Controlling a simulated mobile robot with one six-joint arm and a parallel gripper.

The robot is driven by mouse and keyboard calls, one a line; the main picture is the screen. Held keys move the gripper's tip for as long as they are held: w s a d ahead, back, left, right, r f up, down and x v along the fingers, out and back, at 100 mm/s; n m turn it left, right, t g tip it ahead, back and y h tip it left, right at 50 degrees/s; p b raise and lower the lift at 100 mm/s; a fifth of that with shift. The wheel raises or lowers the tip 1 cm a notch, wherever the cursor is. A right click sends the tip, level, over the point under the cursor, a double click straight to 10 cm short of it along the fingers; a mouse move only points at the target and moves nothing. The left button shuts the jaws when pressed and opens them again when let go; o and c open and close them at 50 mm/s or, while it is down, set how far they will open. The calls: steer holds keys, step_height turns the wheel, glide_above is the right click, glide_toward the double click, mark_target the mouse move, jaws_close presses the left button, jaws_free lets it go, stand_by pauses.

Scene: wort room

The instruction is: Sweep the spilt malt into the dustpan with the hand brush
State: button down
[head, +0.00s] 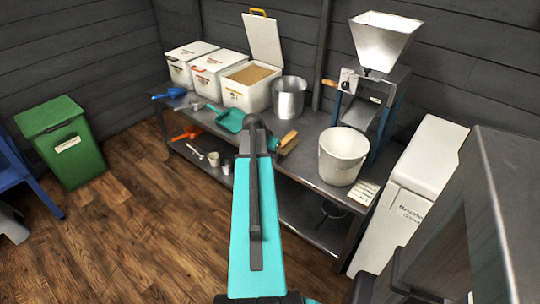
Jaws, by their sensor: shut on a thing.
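My arm reaches up the middle of the picture to the metal bench. My gripper (275,144) is at its far end, mostly hidden behind the arm. It is shut on the hand brush (289,141), whose pale wooden part shows just to the right, over the bench top. I cannot make out the bristles or whether they touch the bench. The teal dustpan (230,119) lies on the bench just left of my arm's end. I can make out no spilt malt; the arm covers part of the bench between dustpan and brush.
An open white malt bin (247,94), a metal bucket (289,98) and two closed bins stand along the back. A white bucket (342,157) and the grain mill (370,90) stand to the right. A blue scoop (169,93) lies at the bench's left end.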

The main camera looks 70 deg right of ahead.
steer(key=shift+f, duration=0.35)
stand_by(0.4)
steer(key=shift+w+d, duration=0.2)
steer(key=shift+w, duration=0.9)
steer(key=shift+w, duration=0.1)
steer(key=shift+w+d+f, duration=0.1)
steer(key=shift+w+d, duration=0.05)
steer(key=shift+w, duration=0.8)
steer(key=shift+w, duration=0.1)
steer(key=shift+w+d, duration=0.2)
steer(key=shift+w, duration=0.75)
steer(key=shift+w, duration=0.1)
steer(key=shift+w+d, duration=0.2)
steer(key=shift+w, duration=0.75)
